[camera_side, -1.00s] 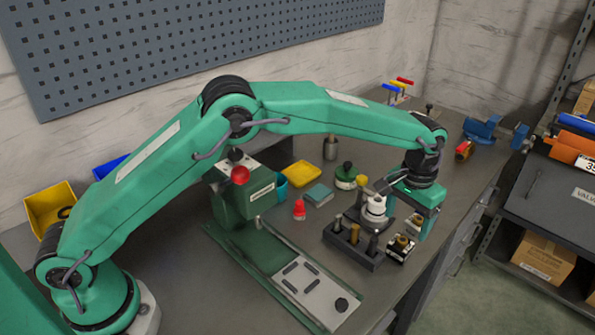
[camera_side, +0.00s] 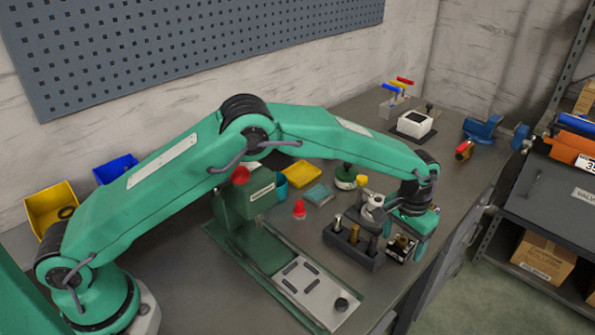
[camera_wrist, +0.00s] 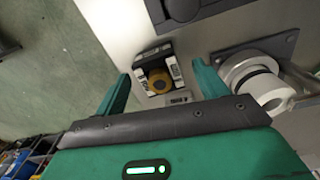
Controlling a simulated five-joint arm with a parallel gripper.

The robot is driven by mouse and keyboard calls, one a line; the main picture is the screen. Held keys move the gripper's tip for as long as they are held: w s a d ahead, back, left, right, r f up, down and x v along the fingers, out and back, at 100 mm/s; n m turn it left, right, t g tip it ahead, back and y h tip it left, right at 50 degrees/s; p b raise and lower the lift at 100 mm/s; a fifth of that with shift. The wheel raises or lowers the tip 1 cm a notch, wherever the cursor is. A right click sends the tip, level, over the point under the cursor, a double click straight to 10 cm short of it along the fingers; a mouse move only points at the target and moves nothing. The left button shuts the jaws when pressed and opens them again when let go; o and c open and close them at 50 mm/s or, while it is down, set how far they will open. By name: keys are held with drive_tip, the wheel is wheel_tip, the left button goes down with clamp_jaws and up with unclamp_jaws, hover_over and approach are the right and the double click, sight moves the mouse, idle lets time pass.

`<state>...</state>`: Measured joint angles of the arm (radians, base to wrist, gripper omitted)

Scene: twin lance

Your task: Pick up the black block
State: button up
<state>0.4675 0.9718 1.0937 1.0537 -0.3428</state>
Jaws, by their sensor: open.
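The black block (camera_side: 399,249) has a brass knob on top and pale markings on its sides. It sits on the bench near the right edge, beside the dark rack. In the wrist view the black block (camera_wrist: 150,84) shows between and slightly beyond my two green fingers. My gripper (camera_side: 407,243) is open above and close to the block, its jaws pointing down. In the wrist view my gripper (camera_wrist: 162,80) has its fingers spread, with nothing held. Part of the block is hidden by the gripper in the side view.
A dark rack (camera_side: 337,239) with several upright pegs stands just left of the block. A white-and-grey round fitting (camera_wrist: 262,84) on a plate stands close to one finger. The bench edge (camera_side: 440,262) is close on the right.

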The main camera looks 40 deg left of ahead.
drive_tip(key=shift+f, duration=0.3)
drive_tip(key=shift+r, duration=0.1)
drive_tip(key=c, duration=1.2)
drive_tip(key=shift+r, duration=0.85)
wheel_tip(320, 180, up, 2)
drive_tip(key=shift+r, duration=0.15)
drive_tip(key=s+d+r, duration=0.2)
drive_tip(key=s, duration=0.1)
drive_tip(key=s+d+r, duration=0.2)
drive_tip(key=s, duration=0.1)
drive_tip(key=s+d+r, duration=0.2)
drive_tip(key=s+r, duration=0.1)
drive_tip(key=s, duration=0.1)
drive_tip(key=shift+d, duration=0.1)
